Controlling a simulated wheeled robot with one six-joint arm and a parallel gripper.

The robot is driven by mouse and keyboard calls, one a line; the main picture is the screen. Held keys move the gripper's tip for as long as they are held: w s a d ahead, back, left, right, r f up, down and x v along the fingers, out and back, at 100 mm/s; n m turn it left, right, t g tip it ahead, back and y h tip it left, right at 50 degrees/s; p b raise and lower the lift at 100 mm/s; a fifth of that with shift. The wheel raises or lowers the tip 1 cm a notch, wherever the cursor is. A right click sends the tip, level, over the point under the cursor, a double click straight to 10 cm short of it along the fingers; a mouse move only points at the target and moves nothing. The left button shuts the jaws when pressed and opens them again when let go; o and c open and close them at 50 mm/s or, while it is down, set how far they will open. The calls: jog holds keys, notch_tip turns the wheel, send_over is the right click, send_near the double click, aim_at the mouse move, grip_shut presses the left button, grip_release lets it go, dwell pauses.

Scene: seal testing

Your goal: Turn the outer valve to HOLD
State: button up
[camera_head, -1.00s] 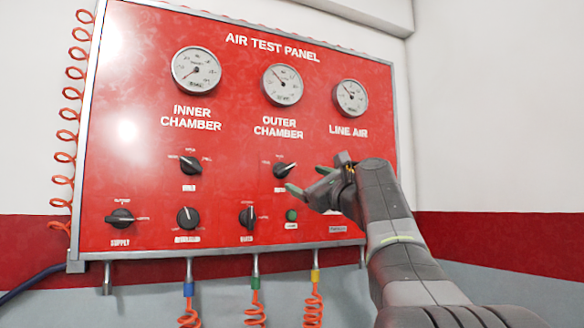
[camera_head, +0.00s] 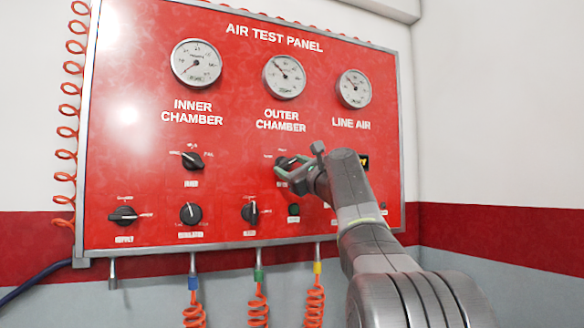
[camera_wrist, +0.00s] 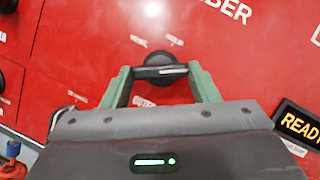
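The outer valve (camera_head: 284,161) is a black round knob with a bar handle, below the OUTER CHAMBER gauge on the red panel. In the wrist view the knob (camera_wrist: 163,62) has its bar lying nearly level, with a white mark toward the right end. A label that appears to read HOLD (camera_wrist: 174,41) stands above it, slightly right. My gripper (camera_head: 298,173) is at the knob and partly covers it. In the wrist view the green fingers of my gripper (camera_wrist: 159,72) are spread, one at each end of the bar. Contact cannot be told.
The inner valve (camera_head: 192,161) sits to the left. A lower row holds the supply knob (camera_head: 123,216), two more knobs and a green button (camera_head: 294,209). A READY display (camera_wrist: 299,122) is close on the right. Orange coiled hoses (camera_head: 314,303) hang below the panel.

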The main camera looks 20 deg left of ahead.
jog(key=shift+c, duration=1.2)
jog(key=shift+n, duration=0.4)
jog(key=n+g+p, duration=0.1)
jog(key=n, duration=0.1)
jog(key=n+g+p, duration=0.1)
jog(key=n, duration=0.1)
jog(key=n+g, duration=0.1)
jog(key=n, duration=0.1)
jog(key=shift+w+d+r+n+p, duration=0.15)
jog(key=shift+r+n+p, duration=0.1)
jog(key=shift+n+p, duration=0.15)
jog(key=n+g, duration=0.1)
jog(key=n, duration=0.2)
jog(key=n+g+h, duration=0.1)
jog(key=n, duration=0.1)
jog(key=shift+n+h+p, duration=0.3)
jog(key=shift+n, duration=0.1)
jog(key=o, duration=1)
jog(key=shift+r, duration=0.1)
